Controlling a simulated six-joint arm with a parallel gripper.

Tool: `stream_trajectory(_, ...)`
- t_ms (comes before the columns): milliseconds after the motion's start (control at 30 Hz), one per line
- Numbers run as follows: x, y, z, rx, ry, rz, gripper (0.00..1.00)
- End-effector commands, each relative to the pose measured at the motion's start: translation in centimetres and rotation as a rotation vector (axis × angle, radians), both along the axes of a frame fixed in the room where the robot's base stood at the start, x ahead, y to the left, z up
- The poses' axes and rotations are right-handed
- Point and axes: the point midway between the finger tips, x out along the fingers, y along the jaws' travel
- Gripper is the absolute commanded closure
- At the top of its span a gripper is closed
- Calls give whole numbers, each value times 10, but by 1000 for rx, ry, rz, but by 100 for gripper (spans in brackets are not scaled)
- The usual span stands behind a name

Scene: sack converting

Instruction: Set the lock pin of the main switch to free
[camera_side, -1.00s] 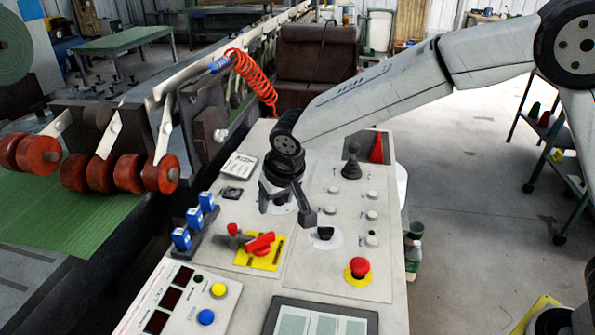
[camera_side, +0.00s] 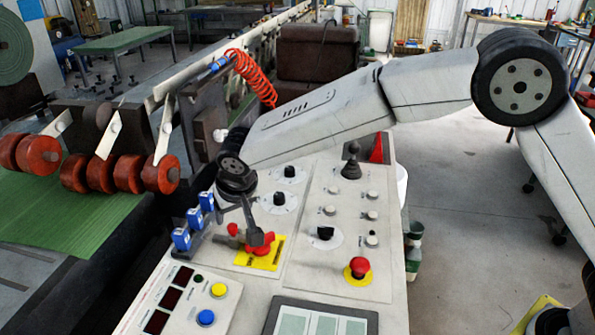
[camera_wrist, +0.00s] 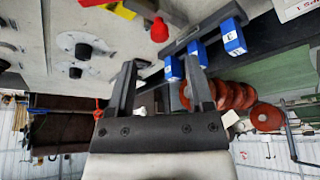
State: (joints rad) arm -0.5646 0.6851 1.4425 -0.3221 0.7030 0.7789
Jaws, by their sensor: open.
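The main switch (camera_side: 262,249) has a red handle on a yellow plate on the sloping grey console. A small red knob (camera_side: 232,229), which looks like the lock pin, stands just left of the handle. In the wrist view the red knob (camera_wrist: 160,31) lies beyond the fingertips, roughly in line with the gap between them. Part of the red handle and yellow plate (camera_wrist: 116,10) shows at the top edge there. My gripper (camera_side: 239,229) is open and empty, in front of the switch in the side view and partly covering the handle. My gripper (camera_wrist: 160,63) touches nothing that I can make out.
Several blue numbered blocks (camera_side: 181,239) stand on a dark rail (camera_wrist: 203,36) close to the left of the knob. Black dials (camera_side: 324,233), a red mushroom button (camera_side: 360,265) and a joystick (camera_side: 351,165) stand on the console. Red rollers (camera_side: 128,173) are further left.

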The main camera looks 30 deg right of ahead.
Motion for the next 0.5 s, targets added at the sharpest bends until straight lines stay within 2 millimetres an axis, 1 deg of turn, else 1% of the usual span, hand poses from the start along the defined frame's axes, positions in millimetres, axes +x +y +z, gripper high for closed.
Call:
stream_trajectory(33, 2, 0, -7, -2, 3, -1, 34)
stream_trajectory(233, 11, 0, -29, -1, 2, 0, 34)
stream_trajectory(400, 17, 0, -42, 0, 0, 0, 34)
stream_trajectory(500, 19, 0, -47, 0, 0, 0, 34)
